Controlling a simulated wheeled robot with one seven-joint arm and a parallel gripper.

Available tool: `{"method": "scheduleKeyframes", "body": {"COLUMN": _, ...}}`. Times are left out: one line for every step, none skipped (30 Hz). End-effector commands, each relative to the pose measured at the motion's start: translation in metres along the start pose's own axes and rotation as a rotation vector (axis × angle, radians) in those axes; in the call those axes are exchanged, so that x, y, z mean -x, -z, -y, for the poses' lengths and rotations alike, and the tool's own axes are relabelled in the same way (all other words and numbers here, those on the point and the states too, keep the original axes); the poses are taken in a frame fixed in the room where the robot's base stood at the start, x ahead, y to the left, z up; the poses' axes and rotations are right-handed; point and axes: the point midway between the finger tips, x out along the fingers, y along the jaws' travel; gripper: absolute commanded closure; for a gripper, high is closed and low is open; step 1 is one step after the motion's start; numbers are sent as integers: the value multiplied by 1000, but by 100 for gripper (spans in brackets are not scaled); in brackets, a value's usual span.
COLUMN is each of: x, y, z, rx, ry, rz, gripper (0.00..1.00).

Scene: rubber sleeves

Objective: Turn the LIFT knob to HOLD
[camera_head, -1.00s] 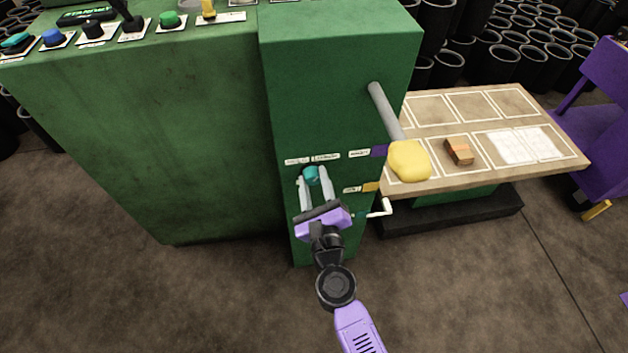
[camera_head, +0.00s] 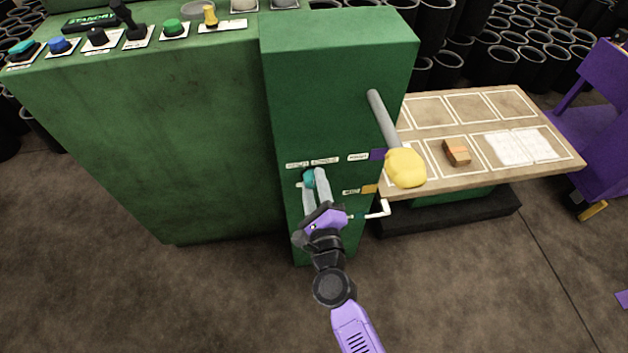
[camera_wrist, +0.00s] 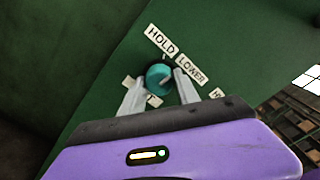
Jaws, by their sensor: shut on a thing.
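The teal LIFT knob (camera_wrist: 158,77) sits on the green cabinet's front panel and also shows in the head view (camera_head: 309,178). My gripper (camera_wrist: 158,88) is shut on it, with one grey finger on each side; it also shows in the head view (camera_head: 314,184). A HOLD label (camera_wrist: 160,40) is above the knob and a LOWER label (camera_wrist: 191,70) is to its right. A third label (camera_wrist: 148,98) at lower left is mostly hidden by the left finger; only its end shows. A pale mark shows on the knob face, but its exact pointing direction is unclear.
A grey bar with a yellow end (camera_head: 405,168) juts from the cabinet (camera_head: 340,60) right of the knob. A white bent handle (camera_head: 380,210) is lower right. A wooden table (camera_head: 430,112) holds a brown block (camera_head: 457,152). Open floor lies in front.

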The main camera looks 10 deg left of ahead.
Motion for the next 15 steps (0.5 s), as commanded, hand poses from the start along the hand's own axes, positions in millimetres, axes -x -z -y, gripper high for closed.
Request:
{"method": "scheduleKeyframes", "body": {"x": 0, "y": -1, "z": 2, "rx": 47, "ry": -1, "rz": -2, "gripper": 100}}
{"method": "scheduleKeyframes", "body": {"x": 0, "y": -1, "z": 2, "rx": 74, "ry": 0, "rz": -2, "gripper": 100}}
{"method": "scheduleKeyframes", "body": {"x": 0, "y": -1, "z": 2, "rx": 114, "ry": 0, "rz": -1, "gripper": 100}}
{"method": "scheduleKeyframes", "body": {"x": 0, "y": -1, "z": 2, "rx": 141, "ry": -1, "rz": -1, "gripper": 100}}
{"method": "scheduleKeyframes", "body": {"x": 0, "y": -1, "z": 2, "rx": 170, "ry": -2, "rz": -1, "gripper": 100}}
{"method": "scheduleKeyframes", "body": {"x": 0, "y": -1, "z": 2, "rx": 206, "ry": -1, "rz": -1, "gripper": 100}}
{"method": "scheduleKeyframes", "body": {"x": 0, "y": -1, "z": 2, "rx": 233, "ry": -1, "rz": -1, "gripper": 100}}
{"method": "scheduleKeyframes", "body": {"x": 0, "y": -1, "z": 3, "rx": 260, "ry": 0, "rz": -1, "gripper": 100}}
{"method": "scheduleKeyframes", "body": {"x": 0, "y": -1, "z": 3, "rx": 294, "ry": 0, "rz": -1, "gripper": 100}}
{"method": "scheduleKeyframes", "body": {"x": 0, "y": -1, "z": 2, "rx": 319, "ry": -1, "rz": -1, "gripper": 100}}
{"method": "scheduleKeyframes", "body": {"x": 0, "y": -1, "z": 2, "rx": 344, "ry": -1, "rz": -1, "gripper": 100}}
{"method": "scheduleKeyframes", "body": {"x": 0, "y": -1, "z": 2, "rx": 374, "ry": -1, "rz": 0, "gripper": 100}}
{"method": "scheduleKeyframes", "body": {"x": 0, "y": -2, "z": 2, "rx": 397, "ry": 0, "rz": 0, "gripper": 100}}
{"method": "scheduleKeyframes", "body": {"x": 0, "y": -2, "z": 2, "rx": 418, "ry": 0, "rz": 0, "gripper": 100}}
{"method": "scheduleKeyframes", "body": {"x": 0, "y": -1, "z": 2, "rx": 445, "ry": 0, "rz": 0, "gripper": 100}}
